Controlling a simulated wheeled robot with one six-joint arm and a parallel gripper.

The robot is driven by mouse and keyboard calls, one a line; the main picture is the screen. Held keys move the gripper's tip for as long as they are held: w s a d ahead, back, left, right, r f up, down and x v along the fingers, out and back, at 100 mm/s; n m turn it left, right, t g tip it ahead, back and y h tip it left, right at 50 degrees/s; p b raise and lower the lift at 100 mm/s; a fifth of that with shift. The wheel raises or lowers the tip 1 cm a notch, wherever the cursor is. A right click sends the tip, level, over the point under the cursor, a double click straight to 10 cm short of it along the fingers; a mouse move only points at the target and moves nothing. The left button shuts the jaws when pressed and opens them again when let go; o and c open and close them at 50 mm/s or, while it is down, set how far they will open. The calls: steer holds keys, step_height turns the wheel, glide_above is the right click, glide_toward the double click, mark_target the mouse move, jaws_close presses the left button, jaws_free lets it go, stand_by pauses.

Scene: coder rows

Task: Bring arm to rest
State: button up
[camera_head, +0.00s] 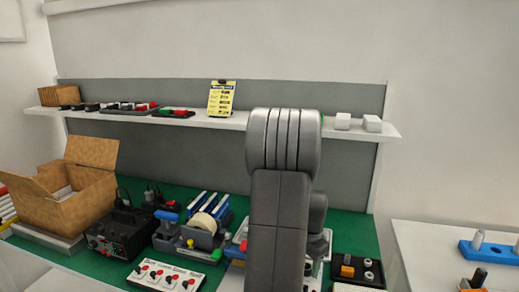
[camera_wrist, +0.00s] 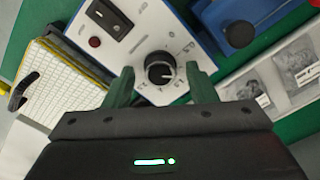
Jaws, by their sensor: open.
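My arm rises in the middle of the head view, in front of the green bench, and hides part of what stands there. My gripper shows in the wrist view (camera_wrist: 160,88), with its two dark green fingers apart. A black round knob (camera_wrist: 160,69) on a white-topped control box (camera_wrist: 140,45) shows between the fingers. I cannot tell whether the fingers touch it. The gripper itself is hidden behind the arm in the head view.
An open cardboard box (camera_head: 75,205), a black device (camera_head: 120,232) and a tape dispenser (camera_head: 200,232) stand on the green bench (camera_head: 358,232) left of my arm. A white shelf (camera_head: 215,120) runs behind. A white side table (camera_head: 420,260) stands at the right.

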steer(key=m, duration=0.6)
steer(key=shift+m, duration=0.4)
stand_by(0.3)
